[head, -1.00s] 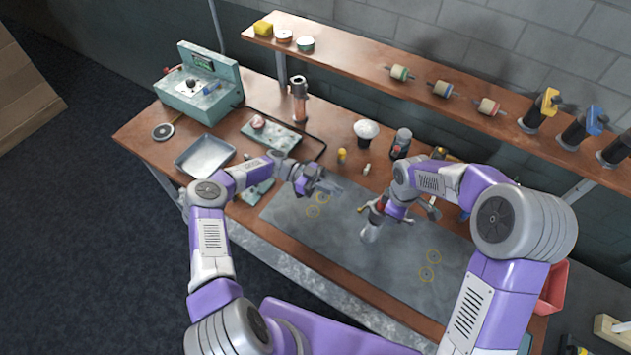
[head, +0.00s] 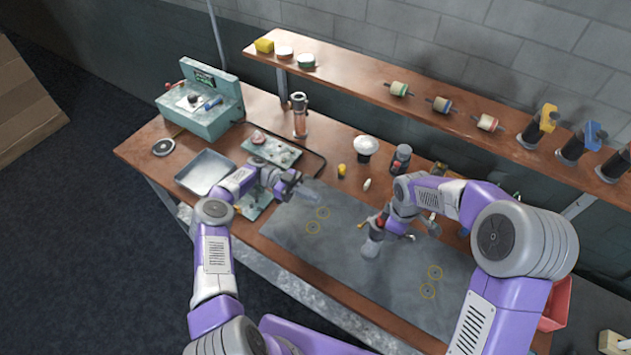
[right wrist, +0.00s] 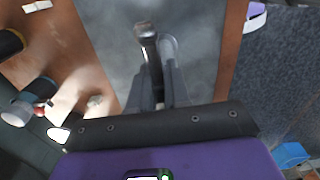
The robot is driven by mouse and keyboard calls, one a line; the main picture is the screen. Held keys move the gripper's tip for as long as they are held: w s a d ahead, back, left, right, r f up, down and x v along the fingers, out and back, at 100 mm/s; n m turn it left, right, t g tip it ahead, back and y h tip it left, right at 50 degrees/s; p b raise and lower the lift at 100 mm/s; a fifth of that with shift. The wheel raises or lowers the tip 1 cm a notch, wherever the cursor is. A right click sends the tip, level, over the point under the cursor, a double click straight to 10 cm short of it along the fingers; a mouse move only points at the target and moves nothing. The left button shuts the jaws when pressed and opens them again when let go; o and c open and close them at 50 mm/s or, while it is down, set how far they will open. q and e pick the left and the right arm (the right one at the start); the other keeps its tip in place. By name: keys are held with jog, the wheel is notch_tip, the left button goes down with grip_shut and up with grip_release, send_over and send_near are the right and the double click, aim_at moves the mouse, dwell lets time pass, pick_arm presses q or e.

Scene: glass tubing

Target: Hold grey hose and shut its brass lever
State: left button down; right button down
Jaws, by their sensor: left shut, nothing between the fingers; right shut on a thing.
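My right gripper (head: 370,247) is shut over the grey mat, on what looks like the grey hose; my fingers and wrist hide most of it. A small brass-coloured lever tip (head: 361,225) shows at the left of this gripper, beside a dark and red part. I cannot tell the lever's position. In the right wrist view the fingers (right wrist: 157,60) are close together, with a small brownish-grey end (right wrist: 145,32) at their tips. My left gripper (head: 308,190) is shut and empty over the mat's left end, apart from the right gripper.
The grey mat (head: 330,250) has yellow rings marked on it. A metal tray (head: 205,172) and a teal machine (head: 200,108) stand at the left. A white-topped jar (head: 366,147) and a dark bottle (head: 401,158) stand behind the mat. A red bin (head: 556,305) is at the right.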

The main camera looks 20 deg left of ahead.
pick_arm(q)
jog(key=c, duration=1.5)
grip_release()
jog(key=shift+o, duration=1.4)
jog(key=shift+d+n, duration=0.1)
jog(key=shift+n, duration=0.4)
jog(key=shift+o, duration=0.3)
jog(key=shift+s+d+n, duration=0.1)
jog(key=shift+d+n, duration=0.05)
jog(key=shift+n, duration=0.45)
jog(key=n, duration=3.4)
send_near(363, 224)
jog(key=d, duration=0.5)
jog(key=s+d, duration=0.1)
jog(key=d, duration=0.1)
jog(key=shift+d+f, duration=0.1)
jog(key=shift+d, duration=0.2)
